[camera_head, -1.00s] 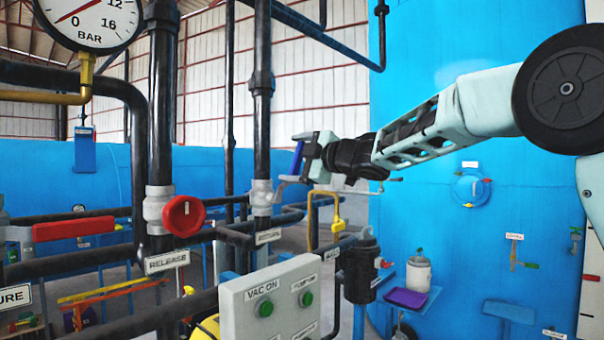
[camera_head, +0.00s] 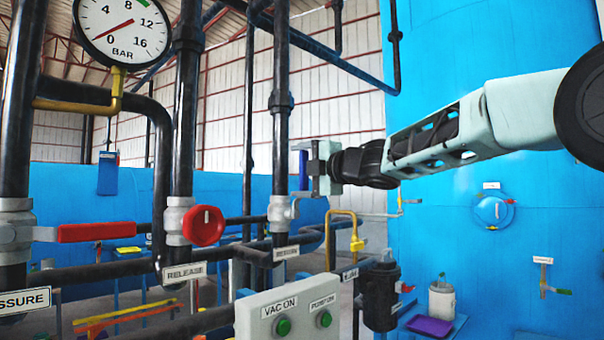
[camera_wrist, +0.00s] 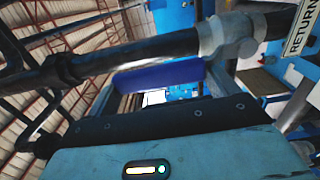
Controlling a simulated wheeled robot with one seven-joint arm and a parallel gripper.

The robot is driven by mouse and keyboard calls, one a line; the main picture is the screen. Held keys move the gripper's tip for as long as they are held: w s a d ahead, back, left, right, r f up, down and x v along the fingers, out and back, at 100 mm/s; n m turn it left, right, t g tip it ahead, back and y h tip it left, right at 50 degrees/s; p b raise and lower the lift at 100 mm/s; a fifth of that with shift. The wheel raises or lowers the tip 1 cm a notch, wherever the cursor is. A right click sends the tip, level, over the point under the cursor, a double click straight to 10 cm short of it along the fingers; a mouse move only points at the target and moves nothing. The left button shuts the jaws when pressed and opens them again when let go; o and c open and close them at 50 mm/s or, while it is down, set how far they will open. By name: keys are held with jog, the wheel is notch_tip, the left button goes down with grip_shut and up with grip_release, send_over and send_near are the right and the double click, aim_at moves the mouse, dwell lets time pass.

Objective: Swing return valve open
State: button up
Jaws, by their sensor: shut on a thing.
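The return valve's grey body (camera_head: 282,213) sits on a black vertical pipe above a RETURN label (camera_head: 285,253). Its blue handle (camera_head: 303,170) stands upright beside the pipe, on the right. My gripper (camera_head: 306,172) comes in from the right and is shut on the blue handle. In the wrist view the blue handle (camera_wrist: 158,77) lies across between my fingers, next to the black pipe. The grey valve body (camera_wrist: 228,36) and the RETURN label (camera_wrist: 301,28) also show there. The fingertips are partly hidden.
A red round knob (camera_head: 203,226) and a red lever (camera_head: 96,232) are on the pipes to the left. A pressure gauge (camera_head: 123,30) reads near 0. A grey VAC ON button box (camera_head: 290,315) stands below. Black pipes crowd the left side of my gripper.

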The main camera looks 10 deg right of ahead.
jog(key=o, duration=1.2)
jog(key=b+v, duration=0.3)
jog(key=v, duration=1.4)
jog(key=shift+s+b, duration=0.2)
jog(key=shift+b, duration=0.15)
jog(key=s+a+f+m+g+h, duration=0.2)
jog(key=s+a+f+m+h, duration=0.3)
jog(key=f, duration=0.8)
jog(key=s+a+f+m+g+h, duration=0.1)
jog(key=a+f+m+g+h, duration=0.15)
jog(key=f+m, duration=0.75)
jog(key=s+f+m+g+h, duration=0.1)
jog(key=s+f+g, duration=0.4)
jog(key=s+f, duration=0.5)
jog(key=s+f+m+g+h, duration=0.1)
jog(key=s+f+g, duration=0.4)
jog(key=s+f, duration=0.6)
jog(key=s, duration=0.5)
jog(key=shift+s+d+m, duration=0.2)
jog(key=shift+d+m, duration=0.05)
jog(key=shift+m, duration=0.15)
